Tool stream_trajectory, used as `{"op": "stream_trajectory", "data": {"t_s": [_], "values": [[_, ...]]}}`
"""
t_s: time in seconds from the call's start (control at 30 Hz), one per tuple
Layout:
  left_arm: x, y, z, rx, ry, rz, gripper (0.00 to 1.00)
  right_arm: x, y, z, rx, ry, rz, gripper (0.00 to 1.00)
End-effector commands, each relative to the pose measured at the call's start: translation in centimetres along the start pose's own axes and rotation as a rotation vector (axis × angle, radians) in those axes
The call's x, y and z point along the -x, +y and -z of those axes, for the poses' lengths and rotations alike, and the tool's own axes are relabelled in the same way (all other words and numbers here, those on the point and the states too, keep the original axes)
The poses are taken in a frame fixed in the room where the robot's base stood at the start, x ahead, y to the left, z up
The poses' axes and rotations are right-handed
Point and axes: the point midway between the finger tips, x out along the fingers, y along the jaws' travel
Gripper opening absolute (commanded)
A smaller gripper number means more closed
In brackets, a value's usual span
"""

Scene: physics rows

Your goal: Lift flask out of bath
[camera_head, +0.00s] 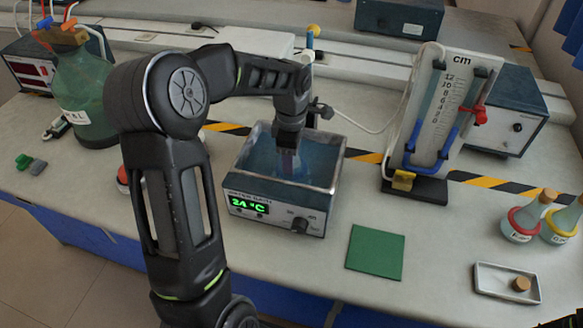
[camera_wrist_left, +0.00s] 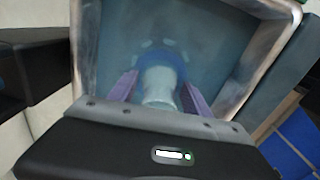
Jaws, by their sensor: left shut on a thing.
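The water bath (camera_head: 335,165) is a square metal-rimmed tank with a green "24 °C" display, standing mid-bench. My left gripper (camera_head: 288,150) reaches down into it from above. In the left wrist view, my left gripper's purple fingers (camera_wrist_left: 155,90) are shut on the neck of the flask (camera_wrist_left: 160,82), which has a blue ring around it. The flask is inside the bath, its lower part blurred by the water. My right gripper is not in view.
A green square mat (camera_head: 375,252) lies right of the bath. A manometer stand (camera_head: 440,120) stands behind it to the right. Two flasks with coloured rings (camera_head: 522,222) and a white tray (camera_head: 490,280) with a cork are at the far right. A large green bottle (camera_head: 85,95) is at the left.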

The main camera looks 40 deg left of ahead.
Motion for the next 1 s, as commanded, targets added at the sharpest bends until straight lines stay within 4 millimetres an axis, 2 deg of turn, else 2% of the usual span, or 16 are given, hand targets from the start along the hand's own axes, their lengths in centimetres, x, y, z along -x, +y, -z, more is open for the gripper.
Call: {"op": "stream_trajectory", "data": {"t_s": [0.37, 0.57, 0.8, 1.0], "values": [[0.8, 0.1, 0.0, 0.000, 0.000, -0.004, 0.00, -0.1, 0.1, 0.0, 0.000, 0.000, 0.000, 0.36], [3.8, 0.2, -0.1, 0.000, -0.001, -0.007, 0.00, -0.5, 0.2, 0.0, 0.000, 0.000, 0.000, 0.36], [8.4, 0.3, -0.1, -0.001, -0.001, -0.007, 0.00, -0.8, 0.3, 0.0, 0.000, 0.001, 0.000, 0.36], [10.0, 0.2, 0.0, 0.000, -0.001, -0.002, 0.00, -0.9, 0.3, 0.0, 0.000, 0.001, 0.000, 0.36]]}}
